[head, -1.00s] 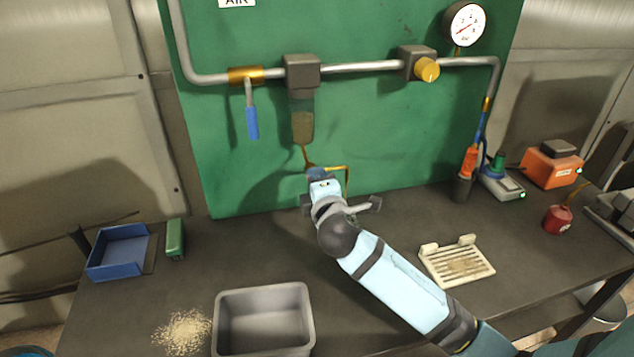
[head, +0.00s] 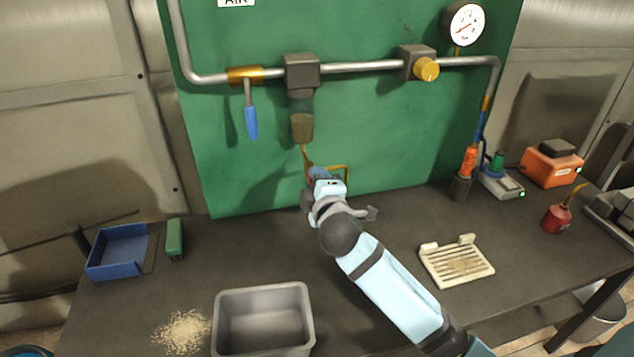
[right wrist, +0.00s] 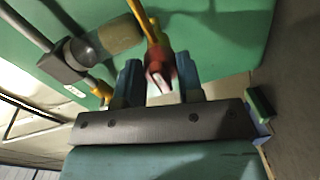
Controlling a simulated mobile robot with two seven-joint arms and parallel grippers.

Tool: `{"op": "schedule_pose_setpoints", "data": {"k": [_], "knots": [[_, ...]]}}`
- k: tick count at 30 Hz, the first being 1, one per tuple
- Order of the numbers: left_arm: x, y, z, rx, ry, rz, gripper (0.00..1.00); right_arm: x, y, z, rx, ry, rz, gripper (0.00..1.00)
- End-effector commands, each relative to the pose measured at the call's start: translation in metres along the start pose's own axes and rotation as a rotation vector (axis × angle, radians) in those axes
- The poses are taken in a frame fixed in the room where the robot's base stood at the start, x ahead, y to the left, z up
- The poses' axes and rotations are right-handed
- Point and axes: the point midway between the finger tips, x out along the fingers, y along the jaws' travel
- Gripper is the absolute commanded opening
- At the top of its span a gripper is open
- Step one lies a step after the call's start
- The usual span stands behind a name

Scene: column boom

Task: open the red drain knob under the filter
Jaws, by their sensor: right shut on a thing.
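The filter has a grey head (head: 301,70) on the pipe and a clear bowl (head: 302,128) with brownish contents, in front of the green panel. A thin brass drain tube (head: 306,156) runs down from the bowl. My right gripper (head: 318,174) is at the lower end of this tube, and mostly hides the knob in the head view. In the right wrist view, the red drain knob (right wrist: 158,66) sits between the two blue fingers of my right gripper (right wrist: 160,84), which is shut on it. My left gripper is not in view.
A blue-handled valve (head: 251,121) hangs left of the filter, and a yellow regulator knob (head: 426,69) is to its right. On the bench are a grey bin (head: 309,300), a cream slotted tray (head: 457,262), a blue tray (head: 122,231) and a red oil can (head: 557,219).

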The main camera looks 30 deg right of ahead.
Motion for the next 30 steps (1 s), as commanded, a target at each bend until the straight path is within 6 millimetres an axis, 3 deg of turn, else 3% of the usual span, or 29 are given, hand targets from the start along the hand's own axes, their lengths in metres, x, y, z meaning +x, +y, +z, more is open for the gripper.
{"op": "schedule_pose_setpoints", "data": {"k": [1, 2, 5, 17, 30], "knots": [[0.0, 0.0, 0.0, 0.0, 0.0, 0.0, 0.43, 0.0, 0.0, 0.0, 0.001, 0.0, -0.001, 0.11], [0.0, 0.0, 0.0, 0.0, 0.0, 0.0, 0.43, 0.0, 0.0, 0.0, 0.001, 0.0, -0.001, 0.37], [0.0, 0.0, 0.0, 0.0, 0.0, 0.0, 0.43, 0.0, 0.0, 0.0, 0.0, 0.0, -0.001, 0.6], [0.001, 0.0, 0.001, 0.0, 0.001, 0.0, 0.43, -0.009, -0.001, 0.0, 0.0, 0.001, 0.0, 0.6], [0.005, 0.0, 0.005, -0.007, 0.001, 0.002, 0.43, -0.101, -0.002, 0.0, 0.002, 0.001, -0.003, 0.6]]}}
